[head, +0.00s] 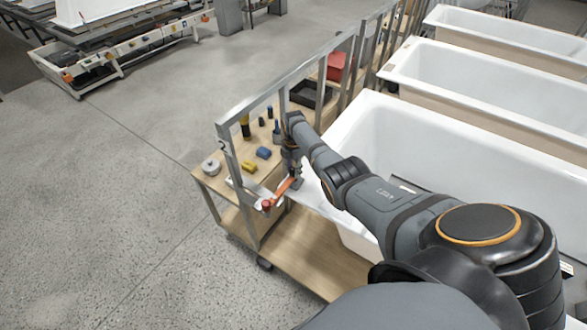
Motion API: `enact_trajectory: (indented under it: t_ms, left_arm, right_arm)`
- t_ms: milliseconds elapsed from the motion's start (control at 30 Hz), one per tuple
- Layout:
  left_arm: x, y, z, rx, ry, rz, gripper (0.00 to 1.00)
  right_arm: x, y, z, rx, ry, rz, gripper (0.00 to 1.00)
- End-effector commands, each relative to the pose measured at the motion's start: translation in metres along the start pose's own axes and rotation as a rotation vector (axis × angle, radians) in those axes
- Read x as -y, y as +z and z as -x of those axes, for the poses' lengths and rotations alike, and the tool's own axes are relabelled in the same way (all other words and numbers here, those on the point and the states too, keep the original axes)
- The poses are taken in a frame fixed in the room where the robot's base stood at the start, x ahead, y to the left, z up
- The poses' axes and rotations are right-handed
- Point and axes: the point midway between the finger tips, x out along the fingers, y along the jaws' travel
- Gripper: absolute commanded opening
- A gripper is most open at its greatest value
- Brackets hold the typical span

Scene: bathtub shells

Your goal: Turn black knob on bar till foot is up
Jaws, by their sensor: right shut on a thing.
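My right gripper (292,170) reaches down over the near end of the cart, at the tub's left rim. It is shut on a small dark thing at the upper end of an orange-red bar (283,188); this looks like the black knob, mostly hidden by the fingers. The bar slants down to the left and ends in a round red piece (267,204) beside a pale metal strip (246,186). I cannot make out the foot or its height. My left gripper is not in view.
A wooden-topped cart (212,181) with a metal frame (285,78) carries a grey round part (210,167), a yellow block (249,166), a blue block (264,153) and a black tray (308,94). White tubs (395,120) stand to the right. Open floor lies left.

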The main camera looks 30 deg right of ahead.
Motion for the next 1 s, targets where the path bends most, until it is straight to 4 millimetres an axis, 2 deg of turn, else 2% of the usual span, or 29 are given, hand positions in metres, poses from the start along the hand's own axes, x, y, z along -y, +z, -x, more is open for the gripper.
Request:
enact_trajectory:
  t_ms: [433,467,600,633,1000]
  left_arm:
    - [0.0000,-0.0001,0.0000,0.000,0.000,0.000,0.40]
    - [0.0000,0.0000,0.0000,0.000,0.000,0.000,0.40]
    - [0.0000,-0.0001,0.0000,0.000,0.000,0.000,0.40]
    - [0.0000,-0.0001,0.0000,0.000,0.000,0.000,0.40]
    - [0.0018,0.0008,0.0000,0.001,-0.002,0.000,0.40]
  right_arm:
    - [-0.0001,0.0002,0.0003,0.001,0.000,0.011,0.03]
    - [-0.0001,0.0003,0.0003,0.001,0.000,0.011,0.35]
    - [-0.0001,0.0002,0.0002,0.000,0.000,0.011,0.55]
    - [-0.0001,0.0002,0.0002,0.000,0.000,0.011,0.57]
    - [-0.0005,0.0005,0.0061,0.001,0.001,0.010,0.57]
